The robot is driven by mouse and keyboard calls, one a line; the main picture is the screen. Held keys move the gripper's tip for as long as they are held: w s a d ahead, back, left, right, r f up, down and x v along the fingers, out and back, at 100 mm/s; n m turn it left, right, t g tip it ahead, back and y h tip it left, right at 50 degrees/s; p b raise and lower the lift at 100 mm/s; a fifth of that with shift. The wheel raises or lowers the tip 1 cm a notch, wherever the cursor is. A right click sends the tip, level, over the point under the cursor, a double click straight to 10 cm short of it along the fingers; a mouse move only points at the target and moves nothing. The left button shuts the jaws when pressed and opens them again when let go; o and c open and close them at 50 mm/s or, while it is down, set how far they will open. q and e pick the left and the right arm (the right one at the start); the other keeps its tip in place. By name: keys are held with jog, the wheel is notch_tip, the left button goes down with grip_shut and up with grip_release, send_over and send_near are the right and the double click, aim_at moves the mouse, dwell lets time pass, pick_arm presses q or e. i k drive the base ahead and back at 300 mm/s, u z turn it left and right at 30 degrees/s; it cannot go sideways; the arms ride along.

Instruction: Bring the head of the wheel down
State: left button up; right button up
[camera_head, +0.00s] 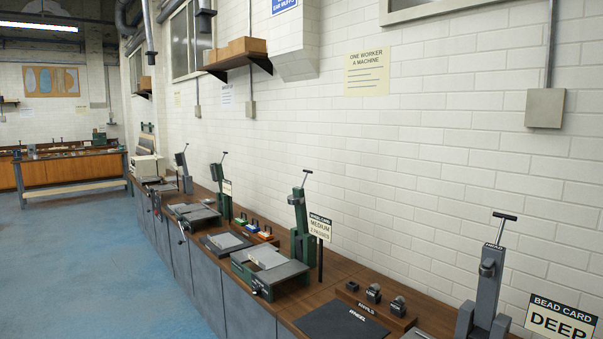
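A green machine (303,225) with an upright column and a T-handle on top stands on the wooden bench in the middle of the view. A card (319,227) beside it reads MEDIUM; its smaller lines are hard to read, but the top one looks like "wheel card". A flat grey plate (270,265) lies in front of the column. I cannot make out the wheel's head or its height at this distance. A black mat (343,322) with white lettering, perhaps "wheel", lies to its right. Neither of my grippers is in view.
An anvils rack (375,309) holds dark pieces. A grey machine (487,280) with a T-handle stands front right beside a BEAD CARD reading DEEP (560,319). More machines (222,190) line the bench leftward. The blue floor (90,270) left of the bench is clear.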

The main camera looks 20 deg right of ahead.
aim_at(296, 198)
jog(key=u, duration=0.4)
jog(key=i, duration=1.65)
jog(key=z, duration=0.55)
